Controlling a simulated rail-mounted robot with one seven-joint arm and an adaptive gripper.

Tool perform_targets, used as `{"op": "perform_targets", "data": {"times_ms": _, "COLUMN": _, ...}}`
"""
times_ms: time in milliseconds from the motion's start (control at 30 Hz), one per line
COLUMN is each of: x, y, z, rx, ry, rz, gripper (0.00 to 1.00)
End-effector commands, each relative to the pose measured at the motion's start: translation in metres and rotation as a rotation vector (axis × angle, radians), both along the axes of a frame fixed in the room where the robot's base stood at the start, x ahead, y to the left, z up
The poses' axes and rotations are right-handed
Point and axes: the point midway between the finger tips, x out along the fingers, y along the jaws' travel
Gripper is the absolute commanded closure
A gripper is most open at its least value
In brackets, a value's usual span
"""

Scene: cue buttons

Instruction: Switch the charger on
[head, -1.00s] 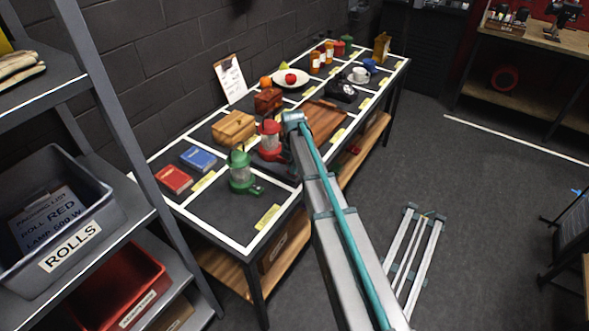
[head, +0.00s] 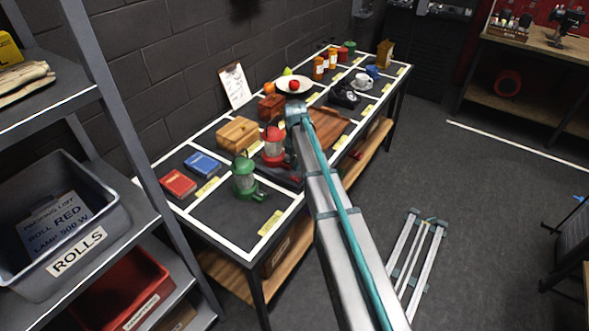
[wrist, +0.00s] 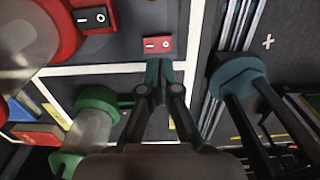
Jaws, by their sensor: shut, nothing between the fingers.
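The red lantern (head: 272,147) stands on a dark base on the table. Its foot carries a similar switch (wrist: 93,18), left of the block in the wrist view. In the head view my arm hides the gripper.
A green lantern (head: 244,181) stands near the front, left of my gripper in the wrist view (wrist: 95,118). Red (head: 178,183) and blue (head: 202,164) books and a wooden box (head: 237,134) are nearby. A telephone (head: 344,96) stands farther back.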

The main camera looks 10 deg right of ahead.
Motion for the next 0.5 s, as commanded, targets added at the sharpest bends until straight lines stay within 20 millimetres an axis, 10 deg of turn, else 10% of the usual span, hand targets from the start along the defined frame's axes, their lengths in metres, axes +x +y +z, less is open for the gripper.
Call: {"op": "perform_targets", "data": {"times_ms": 500, "x": -0.008, "y": -0.008, "z": 0.077, "rx": 0.000, "ry": -0.001, "rz": 0.000, "gripper": 1.00}}
